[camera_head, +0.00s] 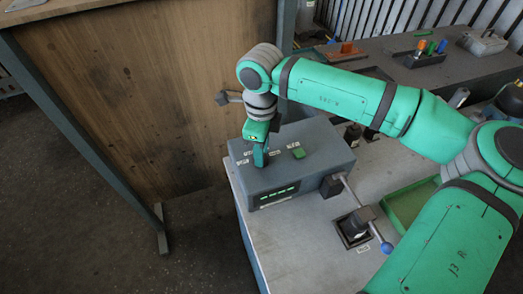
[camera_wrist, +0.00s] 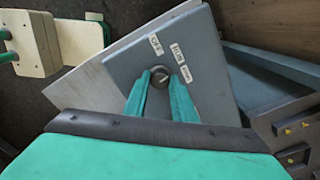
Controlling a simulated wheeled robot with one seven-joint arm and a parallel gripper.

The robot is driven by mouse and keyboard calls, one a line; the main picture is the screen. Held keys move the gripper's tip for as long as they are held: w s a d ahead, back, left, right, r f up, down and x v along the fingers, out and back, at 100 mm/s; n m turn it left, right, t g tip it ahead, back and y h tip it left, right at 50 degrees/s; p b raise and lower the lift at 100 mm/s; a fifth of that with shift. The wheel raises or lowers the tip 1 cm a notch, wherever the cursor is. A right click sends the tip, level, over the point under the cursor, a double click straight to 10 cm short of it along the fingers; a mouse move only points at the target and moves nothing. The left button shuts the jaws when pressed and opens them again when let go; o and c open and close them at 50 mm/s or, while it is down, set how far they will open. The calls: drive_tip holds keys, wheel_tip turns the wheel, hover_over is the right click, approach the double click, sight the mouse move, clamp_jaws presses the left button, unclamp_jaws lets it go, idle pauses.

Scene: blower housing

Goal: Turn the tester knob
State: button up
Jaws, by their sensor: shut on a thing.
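The tester is a grey box (camera_head: 322,160) on the bench in the head view, with white labels on top and a lit green display (camera_head: 278,194) on its front. My gripper (camera_head: 261,161) points down at the left part of its top and hides the knob there. In the wrist view the knob (camera_wrist: 160,78) is small, round and dark with a light pointer mark. My green fingers (camera_wrist: 161,82) are shut on it, one on each side. An OFF label (camera_wrist: 155,44) and another label (camera_wrist: 181,64) sit beside the knob on the tester's face.
A lever with a blue ball (camera_head: 387,248) stands right of the tester. A small green button (camera_head: 299,153) is on the tester's top. A wooden panel (camera_head: 150,90) stands at the left. Several coloured items (camera_head: 430,47) stand on the back bench.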

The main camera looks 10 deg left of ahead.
drive_tip(key=n, duration=0.5)
drive_tip(key=shift+n, duration=0.3)
drive_tip(key=n, duration=0.5)
drive_tip(key=shift+n, duration=0.4)
drive_tip(key=o, duration=1)
drive_tip(key=shift+o, duration=0.2)
wheel_tip(320, 180, up, 11)
drive_tip(key=shift+w+d+f, duration=0.1)
drive_tip(key=shift+f, duration=0.05)
